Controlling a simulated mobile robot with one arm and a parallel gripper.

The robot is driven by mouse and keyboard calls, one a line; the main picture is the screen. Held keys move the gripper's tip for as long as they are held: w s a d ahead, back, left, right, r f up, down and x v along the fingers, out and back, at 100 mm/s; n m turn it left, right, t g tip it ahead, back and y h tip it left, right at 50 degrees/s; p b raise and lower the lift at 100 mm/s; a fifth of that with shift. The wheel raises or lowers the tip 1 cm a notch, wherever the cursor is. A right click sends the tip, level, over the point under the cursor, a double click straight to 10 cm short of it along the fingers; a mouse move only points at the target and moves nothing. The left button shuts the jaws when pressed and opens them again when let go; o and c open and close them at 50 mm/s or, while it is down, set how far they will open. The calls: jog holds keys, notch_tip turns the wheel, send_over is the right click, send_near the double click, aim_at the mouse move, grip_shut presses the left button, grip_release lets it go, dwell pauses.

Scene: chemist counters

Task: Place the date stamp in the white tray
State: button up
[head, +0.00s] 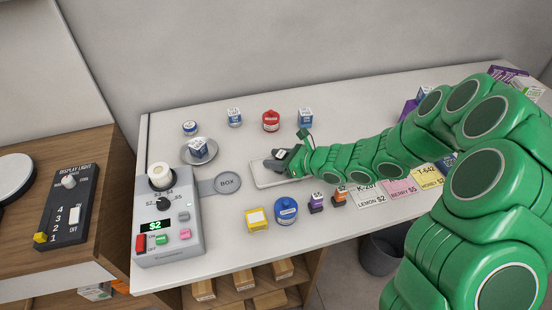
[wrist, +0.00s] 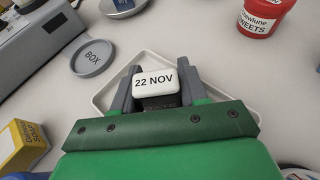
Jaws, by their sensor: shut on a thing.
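The date stamp (wrist: 153,82) shows in the wrist view with a white top reading "22 NOV" and a dark body below. My gripper (wrist: 154,90) is shut on it, one grey finger on each side. The white tray (wrist: 101,101) lies under and around the gripper in the wrist view, and its rim shows on both sides. In the head view, the tray (head: 262,184) lies on the white counter right of the round BOX pad, and my gripper (head: 279,161) is over it. I cannot tell whether the stamp touches the tray floor.
A grey register-like machine (head: 186,238) with the BOX pad (head: 228,183) stands left of the tray. A yellow box (head: 257,219) and a blue jar (head: 286,211) stand in front. A red jar (head: 270,121) and small boxes stand behind. Price cards (head: 371,196) lie to the right.

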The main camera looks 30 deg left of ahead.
jog(key=shift+f, duration=0.1)
jog(key=o, duration=1.1)
jog(key=shift+o, duration=0.2)
jog(key=shift+v, duration=6)
